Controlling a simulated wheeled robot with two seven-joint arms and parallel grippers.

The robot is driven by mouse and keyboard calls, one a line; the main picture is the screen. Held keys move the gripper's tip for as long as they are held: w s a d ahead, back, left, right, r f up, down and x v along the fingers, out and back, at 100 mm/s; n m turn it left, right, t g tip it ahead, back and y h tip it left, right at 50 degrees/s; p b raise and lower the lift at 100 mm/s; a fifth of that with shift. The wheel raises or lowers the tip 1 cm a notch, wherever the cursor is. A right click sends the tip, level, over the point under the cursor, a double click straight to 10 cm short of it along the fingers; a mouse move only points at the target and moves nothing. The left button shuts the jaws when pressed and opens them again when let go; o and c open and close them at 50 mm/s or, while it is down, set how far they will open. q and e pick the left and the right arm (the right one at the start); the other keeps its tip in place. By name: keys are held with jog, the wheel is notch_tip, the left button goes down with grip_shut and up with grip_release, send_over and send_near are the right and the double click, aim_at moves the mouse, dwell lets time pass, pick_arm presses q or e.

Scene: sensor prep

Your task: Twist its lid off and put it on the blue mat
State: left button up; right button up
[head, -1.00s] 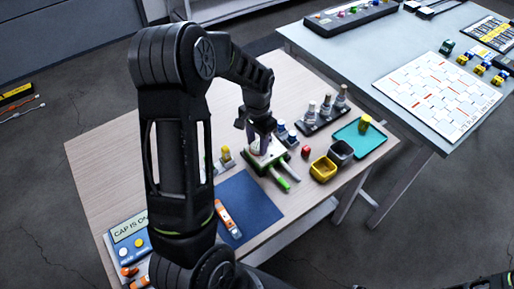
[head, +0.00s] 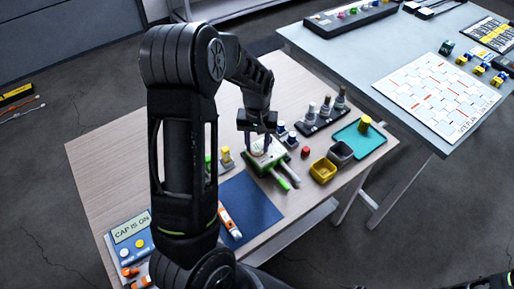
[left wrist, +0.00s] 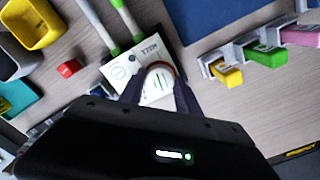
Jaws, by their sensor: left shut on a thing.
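My left gripper (head: 257,143) points down over the white holder (head: 276,160) with green-tipped handles. It is shut on a round white lid, which the fingers mostly hide in the head view. In the left wrist view the lid (left wrist: 158,80) sits between the two dark fingers (left wrist: 158,92), over the white holder plate (left wrist: 122,72). A red edge shows around it. The body under the lid is hidden. The blue mat (head: 262,207) lies flat in front of the holder, partly behind my arm. My right gripper is not in view.
A display box (head: 128,232) at the table's front left reads "CAP IS ON". Yellow (head: 322,170) and grey (head: 341,152) bins, a red block (head: 305,152) and a teal tray (head: 352,146) stand right of the holder.

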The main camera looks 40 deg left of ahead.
aim_at(257, 146)
pick_arm(q)
jog(key=shift+r+p, duration=0.95)
jog(key=shift+r, duration=0.35)
dwell(0.9)
jog(key=shift+r+p, duration=1.1)
jog(key=shift+r, duration=0.35)
jog(key=shift+f, duration=0.1)
